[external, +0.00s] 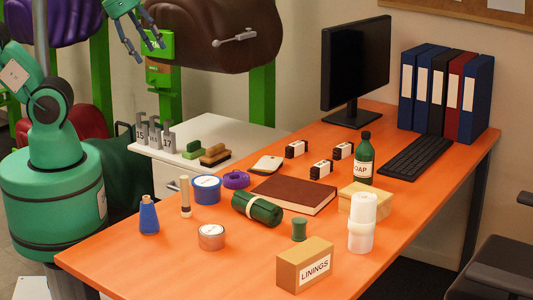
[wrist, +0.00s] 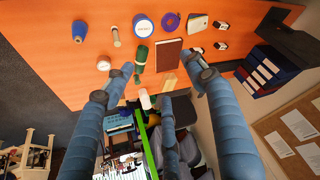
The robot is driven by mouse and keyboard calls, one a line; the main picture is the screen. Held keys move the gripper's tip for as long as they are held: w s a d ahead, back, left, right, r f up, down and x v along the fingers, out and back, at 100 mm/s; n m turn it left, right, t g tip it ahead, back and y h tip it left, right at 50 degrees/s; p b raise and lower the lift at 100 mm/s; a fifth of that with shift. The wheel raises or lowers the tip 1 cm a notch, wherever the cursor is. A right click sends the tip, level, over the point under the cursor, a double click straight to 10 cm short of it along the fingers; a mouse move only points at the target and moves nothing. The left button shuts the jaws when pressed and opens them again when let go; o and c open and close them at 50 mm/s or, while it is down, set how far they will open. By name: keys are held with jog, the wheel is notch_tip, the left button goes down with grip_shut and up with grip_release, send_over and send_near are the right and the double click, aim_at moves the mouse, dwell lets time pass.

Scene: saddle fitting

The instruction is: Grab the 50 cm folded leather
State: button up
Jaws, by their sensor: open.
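No item in view carries a readable 50 cm mark. A dark green roll with a pale band (external: 257,208) lies on the orange desk; it also shows in the wrist view (wrist: 140,57). Behind it to the right lies a flat reddish-brown book-like piece (external: 292,194), also in the wrist view (wrist: 168,54). I cannot tell which of them, if either, is the folded leather. My gripper (external: 143,46) is open and empty, high above the desk's far left, in front of a brown saddle. In the wrist view its fingers (wrist: 163,75) are spread wide.
A white cabinet (external: 255,140) bears numbered grey pieces and brushes.

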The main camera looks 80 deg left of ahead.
jog(key=w+a+r+n+g+p, duration=0.1)
jog(key=w+r+n+p, duration=0.15)
jog(key=w, duration=1.25)
jog(key=n+g+p, duration=0.4)
jog(key=n+g, duration=0.1)
jog(key=n, duration=0.1)
send_over(321, 163)
notch_tip(321, 163, down, 30)
jog(key=shift+f, duration=0.45)
notch_tip(321, 163, down, 9)
jog(key=shift+r+b, duration=0.2)
jog(key=shift+b, duration=0.4)
